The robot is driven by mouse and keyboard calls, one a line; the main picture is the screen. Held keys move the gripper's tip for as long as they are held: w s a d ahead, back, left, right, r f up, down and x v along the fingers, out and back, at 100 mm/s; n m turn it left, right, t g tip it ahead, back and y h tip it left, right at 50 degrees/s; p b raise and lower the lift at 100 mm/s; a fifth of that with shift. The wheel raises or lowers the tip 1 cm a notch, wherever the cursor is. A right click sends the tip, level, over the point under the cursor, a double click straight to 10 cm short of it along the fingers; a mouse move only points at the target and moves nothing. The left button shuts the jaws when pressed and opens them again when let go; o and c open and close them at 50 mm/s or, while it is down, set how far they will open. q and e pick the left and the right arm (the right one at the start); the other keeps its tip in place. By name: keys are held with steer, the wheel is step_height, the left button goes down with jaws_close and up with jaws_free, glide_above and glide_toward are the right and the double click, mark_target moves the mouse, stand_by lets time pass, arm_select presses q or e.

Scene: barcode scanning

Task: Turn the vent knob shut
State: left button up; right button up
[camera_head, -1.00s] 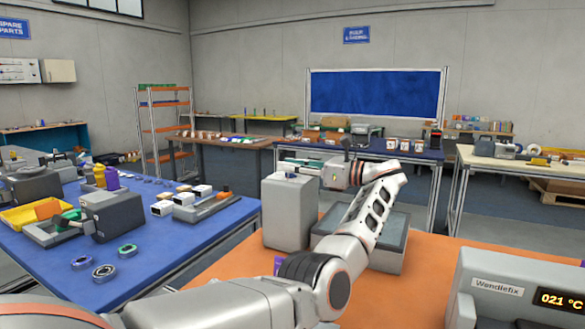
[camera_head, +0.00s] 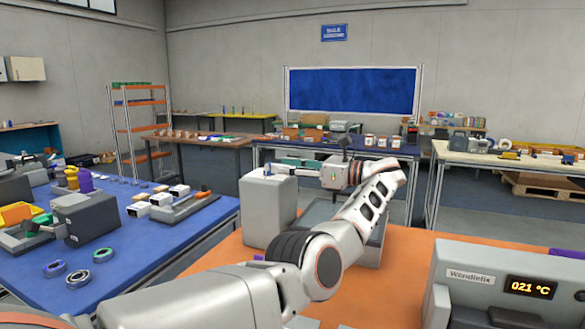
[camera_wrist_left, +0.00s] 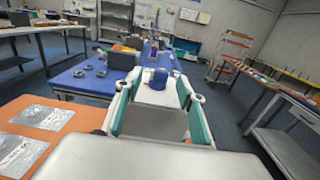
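A grey box (camera_head: 268,212) stands on the orange table, left of the middle in the head view. A blue knob (camera_wrist_left: 158,79) shows in the wrist view on a pale surface that looks like the box top. In the head view a small bluish part (camera_head: 267,170) shows at the box top. My left gripper (camera_wrist_left: 160,88) is open, with one teal-padded finger on each side of the knob. A gap seems to show between knob and fingers; contact is hard to tell. My right gripper is not in view.
A grey open tray (camera_head: 372,250) stands right of the box, partly behind my left arm. A grey Wendlefix unit (camera_head: 468,277) reading 021 °C stands at the front right. A blue table (camera_head: 150,250) with several parts lies to the left.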

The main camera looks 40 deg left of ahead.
arm_select(q)
steer(key=shift+v, duration=1.15)
